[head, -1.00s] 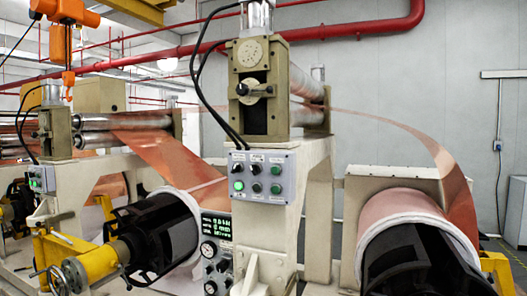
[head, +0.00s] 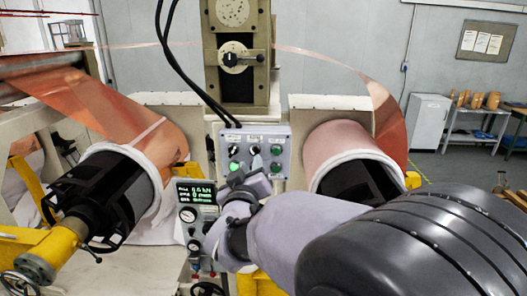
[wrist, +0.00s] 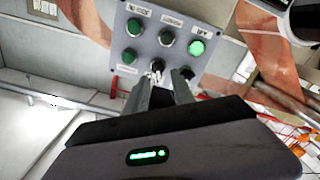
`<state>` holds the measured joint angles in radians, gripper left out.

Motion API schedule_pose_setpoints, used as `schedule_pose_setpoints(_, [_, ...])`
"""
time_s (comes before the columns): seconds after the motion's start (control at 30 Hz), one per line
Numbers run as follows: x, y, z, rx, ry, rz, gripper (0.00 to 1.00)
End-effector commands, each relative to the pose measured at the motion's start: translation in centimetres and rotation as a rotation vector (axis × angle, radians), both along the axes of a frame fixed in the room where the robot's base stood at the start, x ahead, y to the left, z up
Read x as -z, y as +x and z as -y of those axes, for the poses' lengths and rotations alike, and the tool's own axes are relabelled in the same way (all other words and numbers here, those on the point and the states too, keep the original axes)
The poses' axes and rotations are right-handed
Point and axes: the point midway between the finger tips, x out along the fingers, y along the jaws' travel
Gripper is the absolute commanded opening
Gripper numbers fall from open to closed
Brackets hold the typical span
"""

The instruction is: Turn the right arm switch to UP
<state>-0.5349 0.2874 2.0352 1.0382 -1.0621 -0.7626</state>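A light grey control panel (head: 286,158) with two rows of round knobs and lamps is on the cream machine column in the head view. It also fills the upper middle of the wrist view (wrist: 148,46). The switch labels are too small to read, so I cannot tell which is the right arm switch. My gripper (head: 246,180) is at the panel's lower edge in the head view and hides part of it. In the wrist view the fingers of my gripper (wrist: 160,78) are apart, close to a dark knob with a pale lever (wrist: 157,67). Contact cannot be told.
A lit display with gauges (head: 196,192) is at the panel's lower left. A black roll core (head: 100,190) on a yellow holder is at left. A copper-foil roll (head: 345,145) is at right. Black cables (head: 185,75) hang above the panel. A white cabinet stands far right.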

Motion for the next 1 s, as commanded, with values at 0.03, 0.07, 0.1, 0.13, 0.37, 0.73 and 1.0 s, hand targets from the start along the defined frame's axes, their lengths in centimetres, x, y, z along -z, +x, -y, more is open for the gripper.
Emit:
schedule_pose_setpoints(0.03, [-0.2,1.4,0.1,0.003,0.000,-0.002,0.30])
schedule_pose_setpoints(0.07, [-0.2,2.0,0.1,0.003,0.000,-0.001,0.30])
schedule_pose_setpoints(0.1, [-0.1,2.9,0.2,0.002,0.000,-0.001,0.30])
schedule_pose_setpoints(0.13, [-0.2,3.4,0.2,0.003,0.001,-0.001,0.30])
schedule_pose_setpoints(0.37, [-0.1,5.5,0.2,0.001,0.002,-0.001,0.30])
schedule_pose_setpoints(0.73, [-0.1,5.6,0.2,0.000,0.002,0.000,0.10])
schedule_pose_setpoints(1.0, [0.0,5.6,0.2,0.000,0.007,0.001,0.00])
